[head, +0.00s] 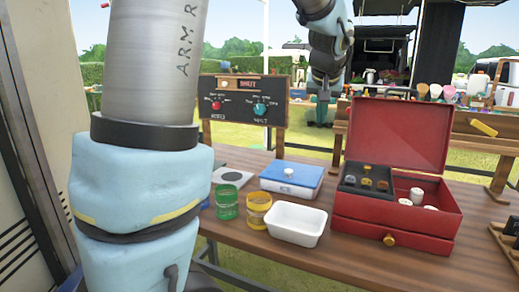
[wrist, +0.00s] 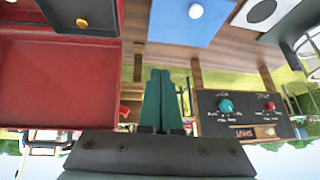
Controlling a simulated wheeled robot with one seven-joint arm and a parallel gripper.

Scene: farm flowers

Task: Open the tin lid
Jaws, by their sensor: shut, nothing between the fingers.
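The red tin (head: 390,236) stands on the wooden table with its lid (head: 397,135) raised upright at the back, its inside showing. A dark tray (head: 352,182) with small knobs sits in its left part, and white round pieces lie to the right. A yellow knob is on its front. In the wrist view the red tin (wrist: 50,85) is at the left. My gripper (head: 321,122) hangs beyond the table's far side, left of the raised lid. In the wrist view its two green fingers (wrist: 159,75) are together and empty, apart from the tin.
A blue box (head: 290,180) with a round knob is left of the tin. A white dish (head: 297,225), a green jar (head: 228,203) and a yellow jar (head: 258,210) stand nearer. A dark control board (head: 246,101) stands behind.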

